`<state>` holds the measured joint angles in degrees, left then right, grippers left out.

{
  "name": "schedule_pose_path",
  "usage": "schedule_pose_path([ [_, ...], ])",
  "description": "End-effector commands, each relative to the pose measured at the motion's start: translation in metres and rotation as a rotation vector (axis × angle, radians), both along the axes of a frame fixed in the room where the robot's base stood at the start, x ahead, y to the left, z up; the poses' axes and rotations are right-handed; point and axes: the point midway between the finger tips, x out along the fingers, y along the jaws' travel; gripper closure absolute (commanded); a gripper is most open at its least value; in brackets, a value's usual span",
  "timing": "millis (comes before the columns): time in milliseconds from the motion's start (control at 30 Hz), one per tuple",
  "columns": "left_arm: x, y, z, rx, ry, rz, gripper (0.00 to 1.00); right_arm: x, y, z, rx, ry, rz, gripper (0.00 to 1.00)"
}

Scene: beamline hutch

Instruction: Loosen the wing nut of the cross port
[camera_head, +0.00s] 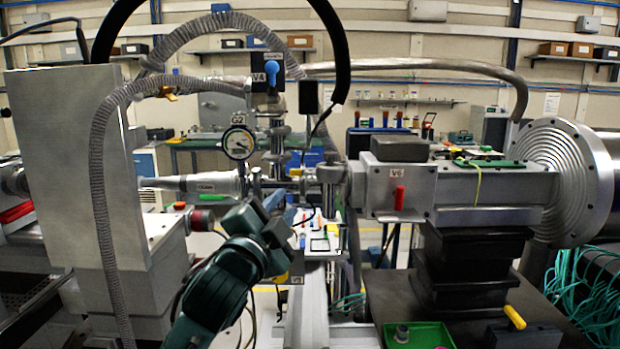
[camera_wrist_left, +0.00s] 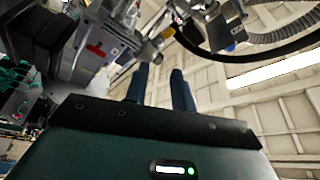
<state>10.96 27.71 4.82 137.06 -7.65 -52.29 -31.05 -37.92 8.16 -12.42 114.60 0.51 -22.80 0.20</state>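The metal cross (camera_head: 256,182) sits on the beam pipe in the middle of the head view, below the round gauge (camera_head: 238,143). A small orange-yellow part (camera_head: 295,172) shows at its right; I cannot tell whether it is the wing nut. My left gripper (camera_head: 277,203) is just below and in front of the cross, apart from it as far as I can see. In the left wrist view its two blue fingers (camera_wrist_left: 160,68) stand apart with nothing between them, and metal pipework with a yellow part (camera_wrist_left: 167,33) lies beyond the tips. My right gripper is out of view.
A grey valve box with a red handle (camera_head: 399,197) stands to the right of the cross. A tall grey block (camera_head: 80,160) and a braided hose (camera_head: 100,180) stand at the left. A green tray (camera_head: 430,335) lies at the front right. A blue-handled valve (camera_head: 272,68) is above.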

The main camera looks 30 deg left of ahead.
Motion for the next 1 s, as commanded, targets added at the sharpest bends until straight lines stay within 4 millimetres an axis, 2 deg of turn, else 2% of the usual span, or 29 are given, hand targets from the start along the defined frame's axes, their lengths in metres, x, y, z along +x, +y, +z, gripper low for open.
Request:
schedule_pose_path([
  [200, 0.047, 0.010, 0.013, -0.002, 0.000, -0.001, 0.75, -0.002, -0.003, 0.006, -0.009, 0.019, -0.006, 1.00],
  [433, 0.082, 0.017, 0.019, -0.002, 0.001, -0.002, 0.75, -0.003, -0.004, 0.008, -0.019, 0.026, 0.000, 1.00],
  [600, 0.093, 0.019, 0.020, -0.001, 0.000, -0.002, 0.75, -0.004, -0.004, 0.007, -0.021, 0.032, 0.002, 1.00],
  [900, 0.095, 0.019, 0.019, -0.001, 0.001, -0.003, 0.75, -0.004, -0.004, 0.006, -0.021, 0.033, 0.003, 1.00],
  [1000, 0.095, 0.019, 0.019, -0.001, 0.001, -0.003, 0.83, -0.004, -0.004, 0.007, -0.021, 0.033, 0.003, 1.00],
])
